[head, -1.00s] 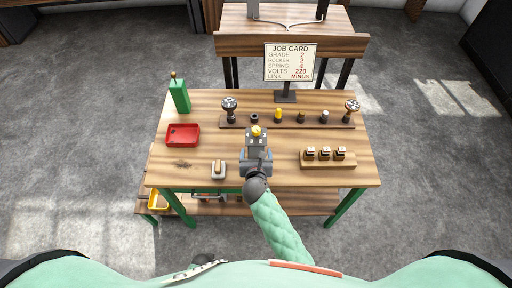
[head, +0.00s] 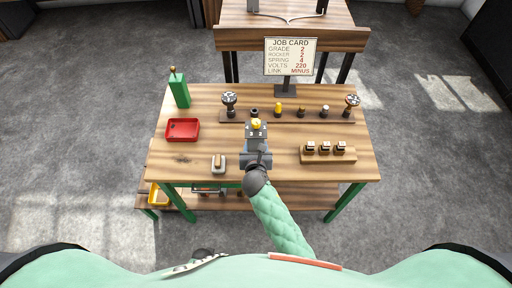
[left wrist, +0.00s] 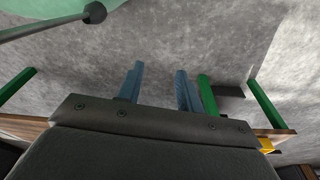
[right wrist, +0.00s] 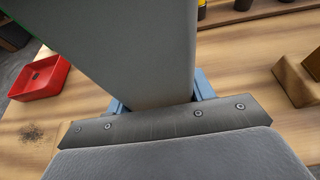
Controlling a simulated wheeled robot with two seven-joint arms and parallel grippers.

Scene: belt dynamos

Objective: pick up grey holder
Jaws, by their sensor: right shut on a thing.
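The grey holder (head: 257,132) is a blocky grey piece with a round yellow part on top. In the head view it stands near the middle of the table's front half, just beyond my right gripper. My right gripper (head: 256,158) is shut on it. In the right wrist view the holder (right wrist: 140,45) fills the space between the blue fingertips, and its far end is out of frame. I cannot tell whether its base touches the table. My left gripper (left wrist: 160,85) is open and empty, over the floor in front of the table, with its blue fingers apart.
A small light-grey block with a tan top (head: 218,163) lies left of the holder. A rack of small parts (head: 290,118) is behind. A wooden block with several pieces (head: 328,154) stands right.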

